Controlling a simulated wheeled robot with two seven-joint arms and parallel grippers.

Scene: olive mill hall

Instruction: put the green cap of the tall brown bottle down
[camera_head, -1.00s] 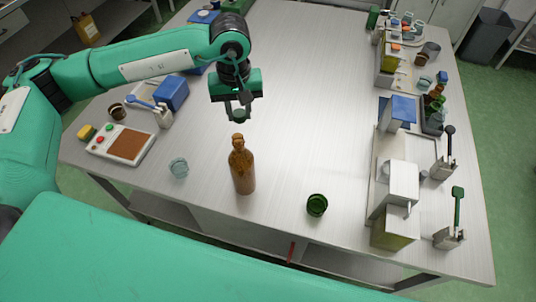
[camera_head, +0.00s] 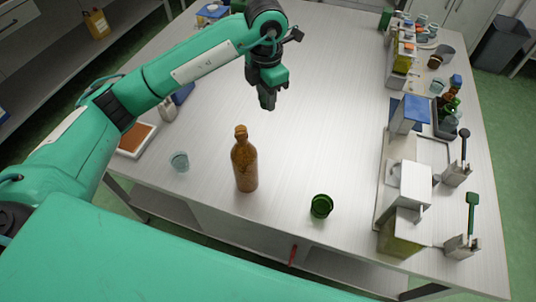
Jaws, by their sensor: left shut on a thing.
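The tall brown bottle (camera_head: 245,163) stands upright near the front of the table (camera_head: 330,130), and no green cap shows on its orange-brown mouth. My left gripper (camera_head: 267,101) is above the table, behind and right of the bottle, pointing down and apart from it. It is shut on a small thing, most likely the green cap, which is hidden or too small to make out. My right gripper is not in view.
A clear glass (camera_head: 180,161) stands left of the bottle and a dark green glass (camera_head: 321,206) to its right. Boxes, holders and a blue-topped box (camera_head: 408,113) line the right side. The middle of the table is clear.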

